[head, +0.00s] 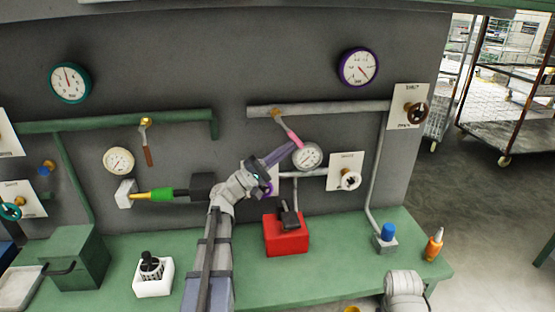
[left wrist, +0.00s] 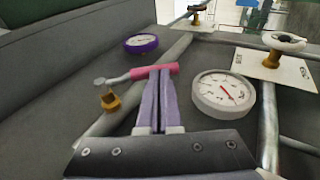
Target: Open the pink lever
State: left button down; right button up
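The pink lever (head: 290,135) slants down to the right from a brass valve (head: 277,113) on the upper grey pipe. In the left wrist view the pink grip (left wrist: 154,72) lies crosswise at my fingertips, with its brass valve (left wrist: 110,99) to the left. My left gripper (head: 300,146) reaches up to the lever's lower end. Its purple fingers (left wrist: 159,76) are close together, with only a thin gap, and their tips meet or nearly meet the grip's side; I cannot tell whether they touch. The grip is not between them. My right gripper is out of view.
A white gauge (head: 307,156) is just right of the lever. A white handwheel (head: 350,180) and a purple-rimmed gauge (head: 358,68) are farther right. Below, a red box (head: 286,238) with a black handle stands on the green bench (head: 335,262). A brown-handled lever (head: 147,150) hangs at left.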

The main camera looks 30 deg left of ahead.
aim_at(298, 143)
pick_arm(q)
jog(key=shift+d+p+x, duration=0.2)
jog(key=shift+p+x, duration=0.25)
jog(key=shift+x, duration=0.75)
jog(key=shift+w+d+r+p, duration=0.2)
jog(key=shift+d+r+p, duration=0.15)
jog(key=shift+d+p, duration=0.1)
jog(key=shift+w+d+r+p, duration=0.4)
jog(key=shift+d+r+p, duration=0.15)
jog(key=shift+r+p, duration=0.2)
jog(key=shift+w+d+r+p, duration=0.35)
jog(key=shift+d+r+p, duration=0.15)
jog(key=shift+r+p, duration=0.25)
jog(key=shift+d+r, duration=0.1)
jog(key=shift+r, duration=0.05)
jog(key=b+v, duration=0.3)
jog(key=v, duration=0.4)
jog(key=shift+s+a+f+b, duration=0.2)
jog(key=shift+a+f+b, duration=0.05)
jog(key=shift+b, duration=0.15)
jog(key=shift+d, duration=0.1)
